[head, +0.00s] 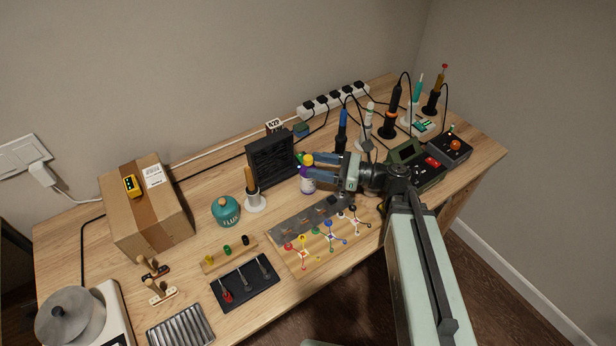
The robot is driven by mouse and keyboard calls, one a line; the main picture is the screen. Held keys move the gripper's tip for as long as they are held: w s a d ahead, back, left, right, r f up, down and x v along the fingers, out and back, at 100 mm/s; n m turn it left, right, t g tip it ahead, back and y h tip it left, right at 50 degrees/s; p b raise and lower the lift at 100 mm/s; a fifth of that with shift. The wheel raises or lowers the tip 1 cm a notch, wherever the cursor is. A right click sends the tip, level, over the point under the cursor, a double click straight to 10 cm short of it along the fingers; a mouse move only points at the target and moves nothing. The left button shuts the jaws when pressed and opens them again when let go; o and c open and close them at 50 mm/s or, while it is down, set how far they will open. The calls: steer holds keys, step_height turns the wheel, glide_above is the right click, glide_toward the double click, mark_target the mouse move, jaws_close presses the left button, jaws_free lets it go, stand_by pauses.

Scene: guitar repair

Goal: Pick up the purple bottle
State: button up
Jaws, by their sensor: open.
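The purple bottle (307,184) stands upright near the middle of the bench, with a yellow cap and a white-and-purple body. My gripper (314,170) reaches in from the right, with its fingers pointing left at the bottle. The gripper is open. One finger is at the height of the bottle's upper part and the other is a little lower. The fingers overlap the bottle's right side in the picture. I cannot tell whether they touch it.
A black fan box (272,160) stands just behind and left of the bottle. A brown-handled tool on a white stand (255,203) and a teal flux jar (226,210) are further left. A molecule board (318,240) lies in front. Several soldering irons stand at the back right.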

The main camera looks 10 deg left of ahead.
steer(key=shift+w+a, duration=0.15)
steer(key=shift+a, duration=2.55)
jaws_close()
